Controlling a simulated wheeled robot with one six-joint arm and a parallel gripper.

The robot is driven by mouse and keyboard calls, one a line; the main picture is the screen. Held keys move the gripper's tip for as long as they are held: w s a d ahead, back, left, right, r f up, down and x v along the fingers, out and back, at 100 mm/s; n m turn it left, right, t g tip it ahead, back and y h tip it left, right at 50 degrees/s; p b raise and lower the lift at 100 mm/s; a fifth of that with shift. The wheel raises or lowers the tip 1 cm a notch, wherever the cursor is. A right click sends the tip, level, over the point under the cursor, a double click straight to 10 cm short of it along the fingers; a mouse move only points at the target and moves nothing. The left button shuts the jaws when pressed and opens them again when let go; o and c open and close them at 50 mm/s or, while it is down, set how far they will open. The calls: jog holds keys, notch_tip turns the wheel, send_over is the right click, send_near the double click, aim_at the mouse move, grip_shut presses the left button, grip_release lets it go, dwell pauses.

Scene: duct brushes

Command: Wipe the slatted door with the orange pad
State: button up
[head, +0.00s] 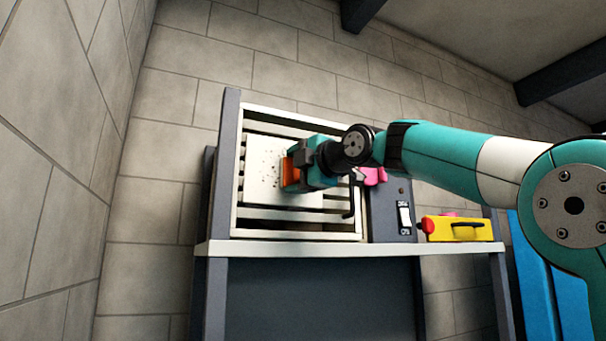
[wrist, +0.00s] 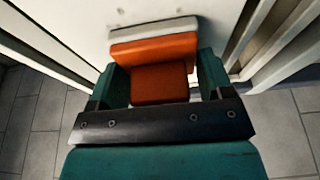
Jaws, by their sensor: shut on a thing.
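The slatted door (head: 254,218) stands upright above a white shelf, with a pale flat panel (head: 262,172) across its middle. Dark specks show on the panel to the left of my gripper. My gripper (head: 297,170) is shut on the orange pad (head: 290,173), in front of the panel. In the wrist view, my gripper (wrist: 160,85) has one finger on each side of the orange pad (wrist: 158,54). A pale strip lies along the pad's far edge, close to the panel. I cannot tell whether it touches the panel.
A grey switch panel (head: 390,222) with a white switch is right of the door. A pink object (head: 373,176) is above it. A yellow box (head: 458,229) with a red end sits on the white shelf (head: 300,248). A blue object (head: 537,280) stands at lower right.

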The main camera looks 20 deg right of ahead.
aim_at(258, 165)
jog(key=shift+a+b, duration=0.5)
jog(key=shift+a, duration=2.55)
jog(key=shift+r+p, duration=0.55)
jog(key=shift+r, duration=0.05)
jog(key=shift+s+d, duration=0.1)
jog(key=shift+d, duration=1.6)
jog(key=d, duration=0.6)
jog(key=shift+d, duration=0.35)
jog(key=shift+a, duration=0.1)
jog(key=shift+a+b, duration=0.95)
jog(key=shift+a, duration=4)
